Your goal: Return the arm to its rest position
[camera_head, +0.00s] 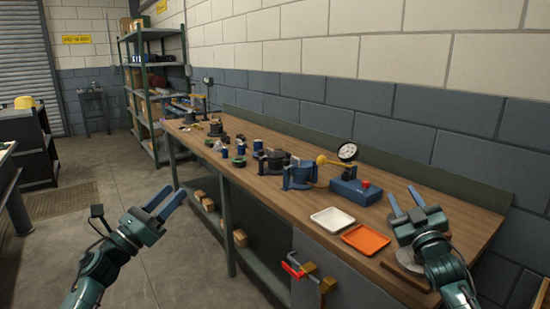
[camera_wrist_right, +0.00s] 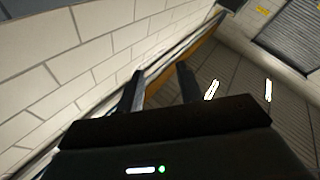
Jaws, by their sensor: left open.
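My left gripper (camera_head: 172,198) hangs in the air over the floor, to the left of the workbench (camera_head: 275,195). Its blue fingers are apart, with nothing between them. My right gripper (camera_head: 402,193) is above the right end of the workbench, to the right of the orange tray (camera_head: 366,239). Its two fingers stand apart and empty. In the right wrist view, the dark fingers of the right gripper (camera_wrist_right: 160,75) also show a clear gap. Which arm the task means cannot be told from the frames.
A white tray (camera_head: 332,219), a blue box with a red button (camera_head: 354,191), a dial gauge (camera_head: 347,151) and a blue casing part (camera_head: 298,176) stand on the bench. A red and yellow clamp (camera_head: 308,272) is at its front. Open floor (camera_head: 135,190) lies left.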

